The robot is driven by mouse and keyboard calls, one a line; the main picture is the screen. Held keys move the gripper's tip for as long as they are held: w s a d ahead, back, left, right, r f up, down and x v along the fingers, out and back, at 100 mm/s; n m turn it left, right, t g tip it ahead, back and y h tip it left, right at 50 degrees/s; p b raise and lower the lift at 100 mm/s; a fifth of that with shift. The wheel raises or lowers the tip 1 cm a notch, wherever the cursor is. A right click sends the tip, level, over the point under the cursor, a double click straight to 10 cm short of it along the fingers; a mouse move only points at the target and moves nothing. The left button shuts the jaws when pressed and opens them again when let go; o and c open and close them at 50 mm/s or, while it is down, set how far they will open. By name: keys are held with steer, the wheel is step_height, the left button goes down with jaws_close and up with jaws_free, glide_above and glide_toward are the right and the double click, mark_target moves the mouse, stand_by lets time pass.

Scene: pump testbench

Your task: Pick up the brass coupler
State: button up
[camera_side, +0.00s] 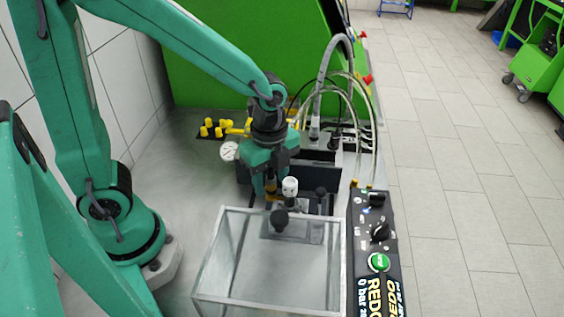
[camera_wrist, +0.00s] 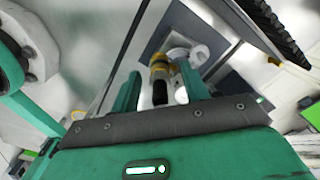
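The brass coupler (camera_wrist: 159,63) shows in the wrist view as a yellow-gold fitting with a dark lower part, near a grey plate. It lies between the lines of my gripper's two green fingers, with visible gaps to both. My gripper (camera_wrist: 161,82) is open. In the side view my gripper (camera_side: 271,188) points down behind the clear box, and a small brass part (camera_side: 270,187) shows at its fingertips. The fingers partly hide the coupler there, and I cannot tell how far down they reach around it.
A white-topped fitting (camera_side: 290,187) stands just right of my fingertips. A clear open box (camera_side: 215,262) with a metal rim is in front, with a black knob (camera_side: 279,218) near its back edge. A control panel (camera_side: 374,245) is on the right. Hoses (camera_side: 345,80), yellow valves and a gauge (camera_side: 229,151) are behind.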

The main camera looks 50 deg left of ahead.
mark_target(271, 177)
jaws_close()
steer(key=shift+r, duration=0.15)
step_height(271, 177, up, 10)
steer(key=shift+f, duration=0.1)
stand_by(0.6)
stand_by(0.4)
steer(key=shift+w+a, duration=0.25)
steer(key=shift+w, duration=0.2)
steer(key=w+a+f, duration=0.1)
steer(key=w+a, duration=1)
steer(key=w, duration=0.1)
steer(key=shift+a+f, duration=0.2)
steer(key=shift+a, duration=0.1)
